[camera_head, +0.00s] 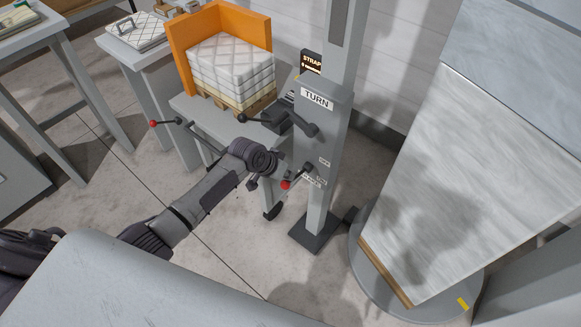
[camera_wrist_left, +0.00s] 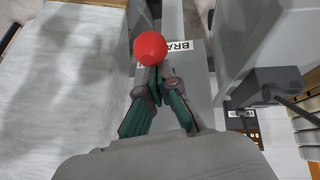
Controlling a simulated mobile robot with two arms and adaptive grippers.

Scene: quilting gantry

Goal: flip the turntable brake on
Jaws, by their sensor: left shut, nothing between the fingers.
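The brake lever is on the grey post (camera_head: 325,145). Its red ball knob (camera_head: 286,184) sticks out to the left, beside small OFF and ON labels (camera_head: 324,162). I cannot tell for sure which label the lever points to. My left gripper (camera_head: 277,173) reaches in from the left and is close to the knob. In the left wrist view its two fingers (camera_wrist_left: 153,76) are together and empty, with the red knob (camera_wrist_left: 150,47) right at their tips. Contact is not clear. The knob partly covers the BRAKE label (camera_wrist_left: 182,46). My right gripper is out of view.
A dark crank handle (camera_head: 285,118) under the TURN sign (camera_head: 317,98) sits just above my left gripper. A table (camera_head: 190,104) with a quilted stack (camera_head: 232,70) stands behind. The round turntable (camera_head: 362,270) carries a tall pale block (camera_head: 470,170) at right.

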